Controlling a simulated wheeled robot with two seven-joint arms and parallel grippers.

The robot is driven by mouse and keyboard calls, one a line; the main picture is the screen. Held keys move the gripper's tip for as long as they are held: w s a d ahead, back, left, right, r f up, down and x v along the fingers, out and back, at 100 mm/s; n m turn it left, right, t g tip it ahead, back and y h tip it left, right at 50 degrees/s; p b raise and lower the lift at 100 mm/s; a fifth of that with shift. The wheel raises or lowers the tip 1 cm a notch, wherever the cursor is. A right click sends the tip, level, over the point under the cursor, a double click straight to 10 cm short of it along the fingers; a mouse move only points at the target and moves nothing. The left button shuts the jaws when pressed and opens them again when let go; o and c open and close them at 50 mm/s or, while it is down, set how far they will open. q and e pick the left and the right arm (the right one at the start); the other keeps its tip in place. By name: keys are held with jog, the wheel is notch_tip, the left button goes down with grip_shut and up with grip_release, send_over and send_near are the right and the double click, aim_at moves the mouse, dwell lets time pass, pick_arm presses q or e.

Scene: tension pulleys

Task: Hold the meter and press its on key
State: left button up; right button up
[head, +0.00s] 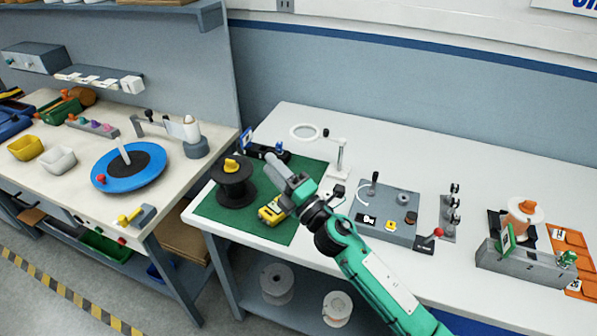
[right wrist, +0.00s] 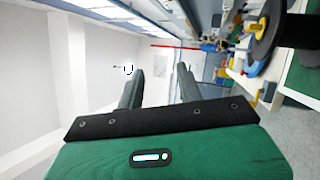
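A yellow and dark device that looks like the meter (head: 268,214) lies near the front edge of the green mat (head: 225,210). My right arm partly covers it, and its keys are too small to make out. My right gripper (head: 283,171) is above the mat, past the meter towards the back. In the right wrist view its two fingers (right wrist: 160,72) stand apart with nothing between them. My left gripper does not show in either view.
A black spool (head: 234,188) stands left of the meter. A magnifier stand (head: 341,168) is behind the mat. A grey panel with a red-knobbed lever (head: 385,221) is to the right. Bare white table (head: 450,150) lies at the back.

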jog(key=w+a+f+n+g, duration=0.1)
jog(key=a+f+n+g, duration=0.25)
jog(key=n+g, duration=0.5)
jog(key=w+a+f+n+g, duration=0.15)
jog(key=a+n+g, duration=0.4)
jog(key=n, duration=0.55)
pick_arm(q)
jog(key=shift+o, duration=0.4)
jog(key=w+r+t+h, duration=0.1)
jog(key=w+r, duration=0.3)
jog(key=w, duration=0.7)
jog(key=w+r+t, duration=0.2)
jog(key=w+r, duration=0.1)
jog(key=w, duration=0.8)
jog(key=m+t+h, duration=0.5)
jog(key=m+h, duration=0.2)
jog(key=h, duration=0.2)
send_near(265, 218)
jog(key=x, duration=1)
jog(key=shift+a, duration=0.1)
pick_arm(e)
jog(key=w+d+f+n+h, duration=0.1)
jog(key=w+d+f+h, duration=0.1)
jog(key=d+h, duration=0.3)
jog(key=w+d+f+n+g+h, duration=0.1)
jog(key=w+d+h, duration=0.4)
jog(key=d, duration=0.5)
jog(key=shift+w+f+n+g+h, duration=0.15)
jog(key=shift+f+n+g+h, duration=0.2)
jog(key=shift+f+n, duration=0.5)
